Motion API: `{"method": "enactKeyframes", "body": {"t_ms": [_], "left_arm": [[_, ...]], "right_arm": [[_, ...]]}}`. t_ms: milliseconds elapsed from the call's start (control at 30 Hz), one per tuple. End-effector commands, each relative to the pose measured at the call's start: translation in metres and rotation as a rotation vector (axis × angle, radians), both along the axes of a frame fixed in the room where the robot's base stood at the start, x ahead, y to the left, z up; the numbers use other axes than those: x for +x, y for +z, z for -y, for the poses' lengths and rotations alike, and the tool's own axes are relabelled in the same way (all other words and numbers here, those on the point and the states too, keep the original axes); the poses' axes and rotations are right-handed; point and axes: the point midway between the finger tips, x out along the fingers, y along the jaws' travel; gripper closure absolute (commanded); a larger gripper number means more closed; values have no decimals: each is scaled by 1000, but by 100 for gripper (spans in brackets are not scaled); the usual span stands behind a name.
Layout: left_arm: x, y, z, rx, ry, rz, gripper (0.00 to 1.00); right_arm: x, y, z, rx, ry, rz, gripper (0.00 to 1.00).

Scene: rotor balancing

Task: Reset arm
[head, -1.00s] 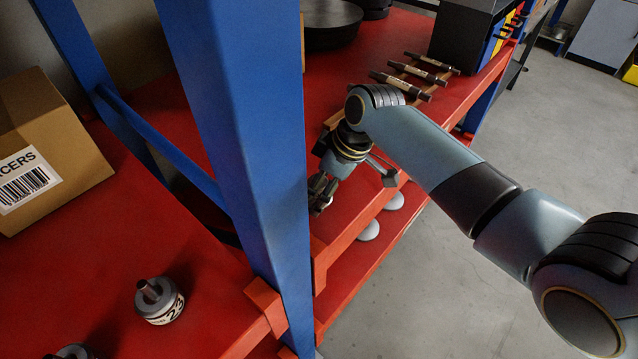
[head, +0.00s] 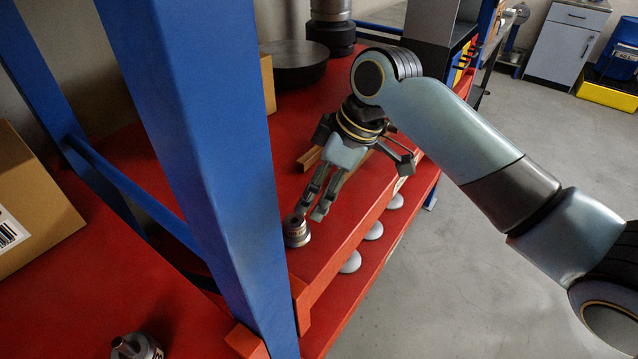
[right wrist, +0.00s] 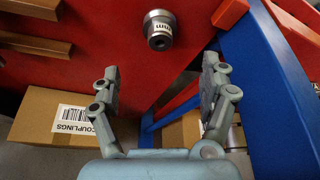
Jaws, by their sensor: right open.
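My right gripper (head: 313,213) reaches down over the red bench in the head view, its fingers spread. A small grey metal part (head: 297,232) with a label sits on the red surface just below and beside the fingertips. In the right wrist view my right gripper (right wrist: 160,75) is open and empty, and the same metal part (right wrist: 160,30) lies past the fingertips, between their lines. Its label is too small to read fully. My left gripper is not in view.
A blue post (head: 205,150) stands left of my right arm. Another metal part (head: 135,347) sits at the lower left, near a cardboard box (head: 35,205). A dark round plate (head: 293,65) is behind. A box labelled COUPLINGS (right wrist: 65,118) shows in the wrist view.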

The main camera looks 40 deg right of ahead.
Motion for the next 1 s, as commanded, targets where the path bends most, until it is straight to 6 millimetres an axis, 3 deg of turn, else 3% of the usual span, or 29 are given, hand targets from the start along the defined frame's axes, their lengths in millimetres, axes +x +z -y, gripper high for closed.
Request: {"method": "enactKeyframes", "body": {"t_ms": [433, 533, 800, 1000], "left_arm": [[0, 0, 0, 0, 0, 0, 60], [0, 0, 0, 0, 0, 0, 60], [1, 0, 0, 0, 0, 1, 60], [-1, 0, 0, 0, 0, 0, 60]], "right_arm": [[0, -1, 0, 0, -1, 0, 22], [-11, -4, -2, -7, -25, -9, 22], [-101, -5, -3, -70, -287, -46, 22], [-150, 9, 2, -99, -464, -49, 22]]}}
